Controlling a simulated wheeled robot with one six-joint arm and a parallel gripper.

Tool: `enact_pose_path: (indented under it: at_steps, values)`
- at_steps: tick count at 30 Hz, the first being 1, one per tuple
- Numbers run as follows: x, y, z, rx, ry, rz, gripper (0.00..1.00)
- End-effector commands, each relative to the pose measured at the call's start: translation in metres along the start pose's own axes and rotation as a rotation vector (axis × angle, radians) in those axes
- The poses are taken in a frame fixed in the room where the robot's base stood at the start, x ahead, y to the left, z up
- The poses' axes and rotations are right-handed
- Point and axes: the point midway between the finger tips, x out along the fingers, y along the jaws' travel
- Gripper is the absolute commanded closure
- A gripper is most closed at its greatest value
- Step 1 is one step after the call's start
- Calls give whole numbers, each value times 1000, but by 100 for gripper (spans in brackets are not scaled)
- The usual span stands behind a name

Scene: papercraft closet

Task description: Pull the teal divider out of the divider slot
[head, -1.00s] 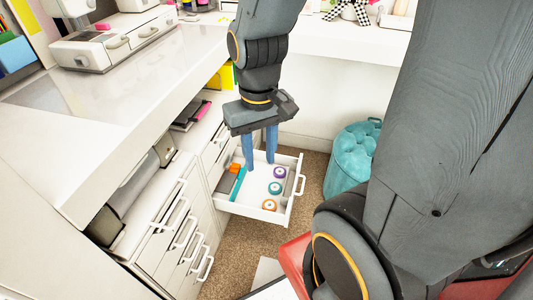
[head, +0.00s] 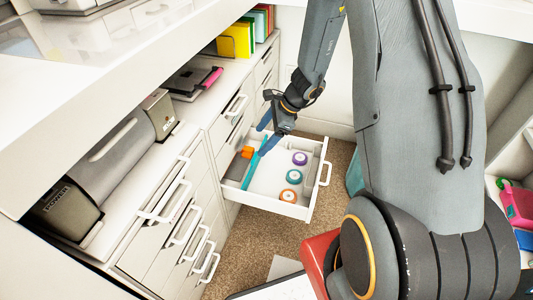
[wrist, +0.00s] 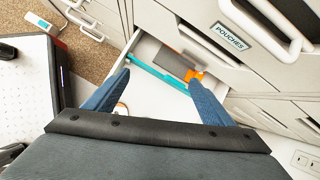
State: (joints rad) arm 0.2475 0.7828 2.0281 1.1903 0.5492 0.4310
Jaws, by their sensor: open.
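The teal divider (head: 254,170) is a thin strip standing in the open white drawer (head: 276,206), toward its left side. It also shows in the wrist view (wrist: 158,75) as a long teal bar across the drawer. My gripper (head: 267,131) is open and empty, with its blue fingers above the far end of the divider in the head view. In the wrist view my gripper (wrist: 160,80) has its fingertips spread on either side of the divider's middle. I cannot tell the height gap. The slot holding the divider is too small to make out.
An orange item (head: 247,152) and a dark grey block (head: 236,168) lie left of the divider. Purple (head: 300,158), blue (head: 294,176) and orange (head: 288,196) tape rolls lie to its right. Closed cabinet drawers with handles (head: 187,228) stand at left.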

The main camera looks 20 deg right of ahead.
Motion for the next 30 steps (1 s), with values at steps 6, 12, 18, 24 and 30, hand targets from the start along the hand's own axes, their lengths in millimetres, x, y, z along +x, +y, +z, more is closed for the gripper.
enact_pose_path:
  at_steps: [6,12,18,24,30]
  values:
    - [68,-36,-56,314,-34,-82,23]
    - [85,-45,-68,392,-44,-105,23]
    - [111,-47,-66,391,-43,-103,23]
    - [139,-50,-66,389,-43,-102,23]
    - [154,-52,-65,389,-43,-104,23]
